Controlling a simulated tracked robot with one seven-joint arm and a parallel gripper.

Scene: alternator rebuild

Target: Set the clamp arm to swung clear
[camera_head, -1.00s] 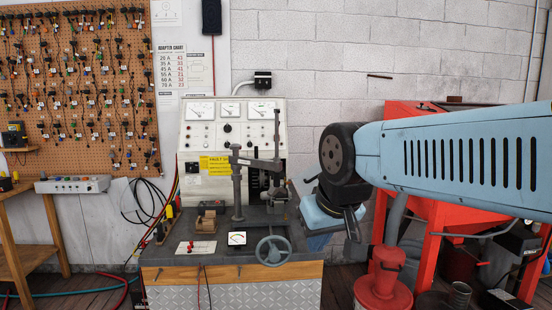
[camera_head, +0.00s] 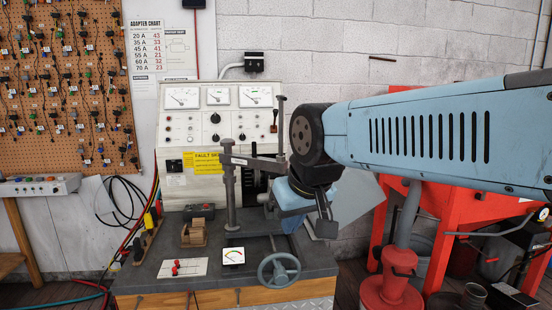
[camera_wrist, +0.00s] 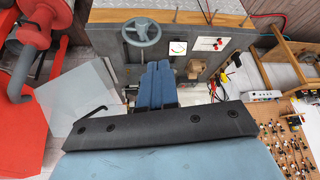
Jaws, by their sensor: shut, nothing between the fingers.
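The clamp arm (camera_head: 256,162) is a grey horizontal bar on an upright post (camera_head: 229,200) on the test bench. It points right from the post, with a tall vertical spindle (camera_head: 280,125) at its outer end. My gripper (camera_head: 284,224) is over the bench's right side, below and right of the bar's outer end in the picture; contact cannot be told. In the wrist view its blue fingers (camera_wrist: 156,68) are shut together with nothing between them. My wrist hides part of the bench behind it, and I cannot make out the clamp arm clearly in the wrist view.
On the bench are a handwheel (camera_head: 279,270), a small meter (camera_head: 233,256), a red-switch plate (camera_head: 182,268) and a wooden block (camera_head: 194,234). The gauge panel (camera_head: 216,125) stands behind. A red stand (camera_head: 455,215) and red canister (camera_head: 390,285) are at right.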

